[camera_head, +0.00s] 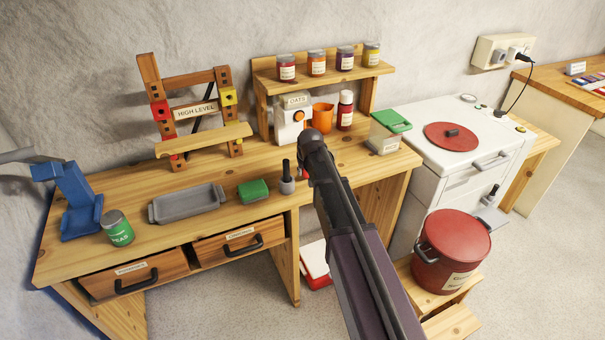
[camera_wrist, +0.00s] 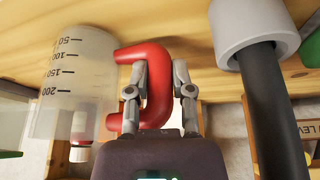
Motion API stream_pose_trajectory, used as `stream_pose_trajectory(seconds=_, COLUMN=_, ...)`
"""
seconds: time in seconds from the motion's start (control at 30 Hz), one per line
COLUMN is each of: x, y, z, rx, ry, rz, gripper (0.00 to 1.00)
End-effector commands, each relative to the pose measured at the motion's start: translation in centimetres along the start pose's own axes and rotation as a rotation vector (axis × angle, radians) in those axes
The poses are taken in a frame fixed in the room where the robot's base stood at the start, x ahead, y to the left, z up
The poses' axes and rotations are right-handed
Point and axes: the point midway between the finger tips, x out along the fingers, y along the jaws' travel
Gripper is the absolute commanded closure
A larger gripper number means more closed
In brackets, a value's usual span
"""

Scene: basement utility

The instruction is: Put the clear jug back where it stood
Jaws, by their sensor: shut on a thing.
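The clear jug (camera_wrist: 75,85), with black measuring marks and a red handle (camera_wrist: 157,85), fills the left of the wrist view. My gripper (camera_wrist: 158,82) is shut on the handle, one finger on each side. The jug's base end is close to the wooden bench top (camera_wrist: 180,30); I cannot tell whether it touches. In the head view my gripper (camera_head: 305,170) is over the bench's front part, right of a grey tool with a black handle (camera_head: 287,178). There my arm hides the jug, apart from a bit of red at the gripper.
The grey tool (camera_wrist: 250,30) stands close on the other side of my gripper. A green block (camera_head: 253,190) and grey tray (camera_head: 188,204) lie left. Behind are an oats box (camera_head: 291,122), orange cup (camera_head: 322,117) and red bottle (camera_head: 345,110). A green-lidded container (camera_head: 387,135) stands right.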

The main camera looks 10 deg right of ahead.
Motion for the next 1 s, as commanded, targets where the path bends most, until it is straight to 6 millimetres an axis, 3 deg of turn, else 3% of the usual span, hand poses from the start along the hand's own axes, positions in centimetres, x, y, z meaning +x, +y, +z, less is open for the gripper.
stream_pose_trajectory(seconds=0.37, x=0.31, y=0.06, z=0.13, rx=0.001, ry=0.000, rz=0.000, gripper=1.00)
stream_pose_trajectory(seconds=0.4, x=0.26, y=0.06, z=0.11, rx=0.001, ry=0.000, rz=0.000, gripper=0.64)
stream_pose_trajectory(seconds=0.5, x=0.21, y=0.08, z=0.09, rx=0.001, ry=0.000, rz=0.000, gripper=0.36)
stream_pose_trajectory(seconds=1.0, x=0.03, y=0.14, z=0.02, rx=0.002, ry=0.000, rz=0.001, gripper=0.36)
